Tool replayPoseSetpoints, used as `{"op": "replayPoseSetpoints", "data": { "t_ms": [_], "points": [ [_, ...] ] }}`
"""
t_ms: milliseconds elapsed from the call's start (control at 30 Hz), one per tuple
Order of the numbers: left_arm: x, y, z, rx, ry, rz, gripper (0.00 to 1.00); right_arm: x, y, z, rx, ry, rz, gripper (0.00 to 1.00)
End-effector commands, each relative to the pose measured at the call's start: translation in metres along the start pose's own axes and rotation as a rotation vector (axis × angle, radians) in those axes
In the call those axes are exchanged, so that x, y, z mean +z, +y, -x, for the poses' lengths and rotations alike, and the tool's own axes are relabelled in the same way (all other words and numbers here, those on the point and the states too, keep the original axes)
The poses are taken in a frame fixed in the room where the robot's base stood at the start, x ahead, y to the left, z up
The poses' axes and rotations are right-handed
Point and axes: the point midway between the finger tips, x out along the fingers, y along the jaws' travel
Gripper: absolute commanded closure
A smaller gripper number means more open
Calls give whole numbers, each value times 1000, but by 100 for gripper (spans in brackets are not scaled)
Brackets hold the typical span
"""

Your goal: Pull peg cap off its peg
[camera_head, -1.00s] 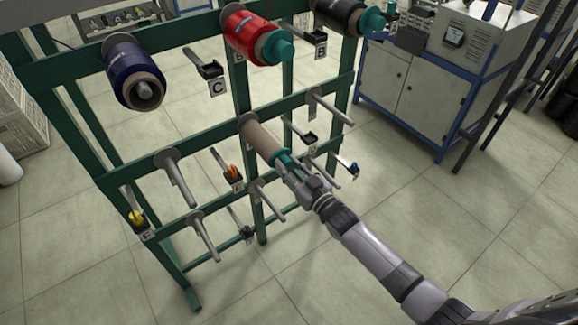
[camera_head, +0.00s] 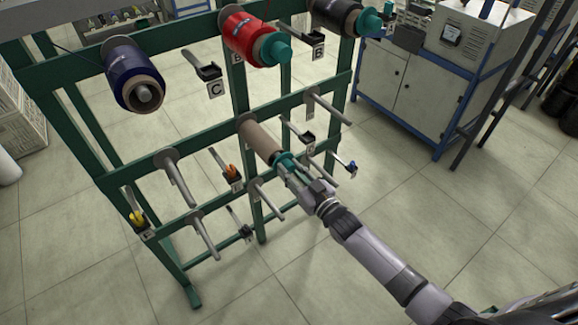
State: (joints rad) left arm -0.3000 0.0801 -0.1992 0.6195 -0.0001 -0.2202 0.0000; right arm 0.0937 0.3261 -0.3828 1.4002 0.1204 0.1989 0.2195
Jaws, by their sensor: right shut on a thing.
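A brown cardboard bobbin tube (camera_head: 260,139) sits on a peg in the middle row of the green rack. The teal peg cap (camera_head: 284,160) is at the tube's near end, partly hidden by my fingers. My right gripper (camera_head: 290,169) is shut on the teal cap, coming in from the lower right. The cap is at or very close to the tube's end; whether the peg is still inside it cannot be seen. My left gripper is not in view.
The green rack (camera_head: 80,178) holds blue (camera_head: 128,72), red (camera_head: 245,32) and black (camera_head: 335,14) bobbins on top. Bare pegs (camera_head: 180,178) stick out around the tube. A grey cabinet (camera_head: 405,85) stands at the right; the floor in front is clear.

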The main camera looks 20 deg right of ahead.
Motion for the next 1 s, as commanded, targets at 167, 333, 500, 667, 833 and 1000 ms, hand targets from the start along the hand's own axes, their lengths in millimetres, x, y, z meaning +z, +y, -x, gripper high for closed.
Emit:
{"op": "replayPoseSetpoints", "data": {
  "t_ms": [167, 333, 500, 667, 833, 1000],
  "points": [
    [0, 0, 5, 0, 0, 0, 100, -1, 0, 8, 0, -2, 0, 100],
    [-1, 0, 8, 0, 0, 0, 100, 0, 0, 15, 0, -2, 1, 100],
    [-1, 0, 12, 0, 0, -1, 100, -1, 0, 21, 0, -1, 1, 100],
    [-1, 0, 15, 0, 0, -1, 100, 0, 0, 28, 0, -2, 1, 100],
    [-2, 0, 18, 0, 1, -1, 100, -1, 0, 34, 0, -1, 1, 100],
    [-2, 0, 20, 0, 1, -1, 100, -1, 0, 40, 0, 0, 1, 100]
  ]
}}
